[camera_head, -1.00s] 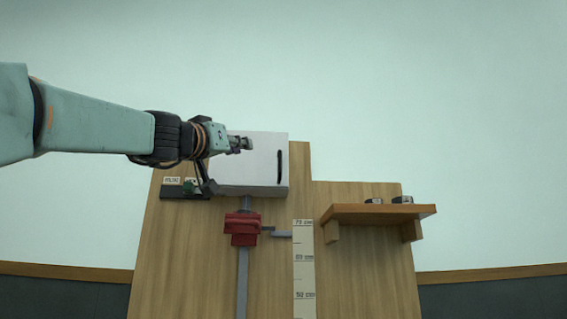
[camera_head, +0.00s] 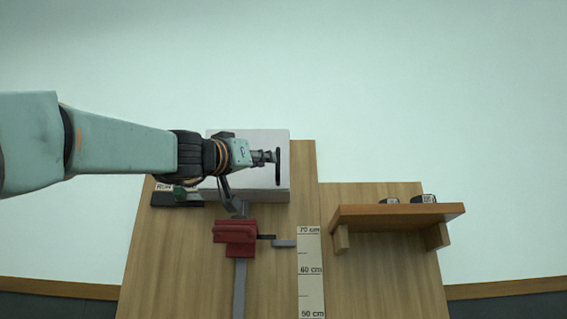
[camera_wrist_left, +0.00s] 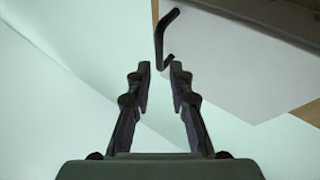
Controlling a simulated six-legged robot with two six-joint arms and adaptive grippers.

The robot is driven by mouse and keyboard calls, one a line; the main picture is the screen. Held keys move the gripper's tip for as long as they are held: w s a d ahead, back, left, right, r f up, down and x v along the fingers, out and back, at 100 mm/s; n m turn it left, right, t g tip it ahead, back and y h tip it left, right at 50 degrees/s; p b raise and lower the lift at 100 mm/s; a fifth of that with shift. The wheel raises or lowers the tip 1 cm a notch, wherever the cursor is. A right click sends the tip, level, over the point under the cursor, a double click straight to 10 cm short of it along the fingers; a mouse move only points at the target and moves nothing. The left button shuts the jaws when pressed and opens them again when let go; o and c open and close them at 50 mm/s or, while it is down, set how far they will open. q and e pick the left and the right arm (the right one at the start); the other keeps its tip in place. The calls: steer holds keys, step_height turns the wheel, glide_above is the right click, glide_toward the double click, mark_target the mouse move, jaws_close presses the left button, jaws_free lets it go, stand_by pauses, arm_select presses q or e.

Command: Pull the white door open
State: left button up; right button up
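The white door (camera_head: 262,185) is the front of a box on the wooden panel, and it looks shut. Its dark upright handle (camera_head: 278,166) is near the door's right edge. My left gripper (camera_head: 272,157) is just left of the handle in the head view. In the left wrist view, my left gripper (camera_wrist_left: 160,78) is open, with an empty gap between its fingers. The handle (camera_wrist_left: 163,38) is beyond the fingertips there, one end close to the gap, against the white door (camera_wrist_left: 225,65). My right gripper is not in view.
A red clamp (camera_head: 236,235) on a grey rail is below the box. A wooden shelf (camera_head: 395,215) with two small dark items juts out at right. A height scale (camera_head: 310,270) runs between them. A black ledge (camera_head: 177,199) is left below the box.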

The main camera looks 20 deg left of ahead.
mark_target(279, 158)
arm_select(q)
steer(key=shift+w+d+r, duration=0.3)
steer(key=shift+d, duration=0.05)
steer(key=p+x, duration=0.6)
steer(key=shift+w+d+r, duration=0.1)
steer(key=shift+r, duration=0.1)
steer(key=shift+a, duration=0.25)
steer(key=shift+s+a, duration=0.2)
steer(key=shift+a, duration=0.05)
steer(key=shift+w+d, duration=0.15)
steer(key=shift+d, duration=0.2)
steer(key=c, duration=0.4)
steer(key=shift+a, duration=0.1)
jaws_close()
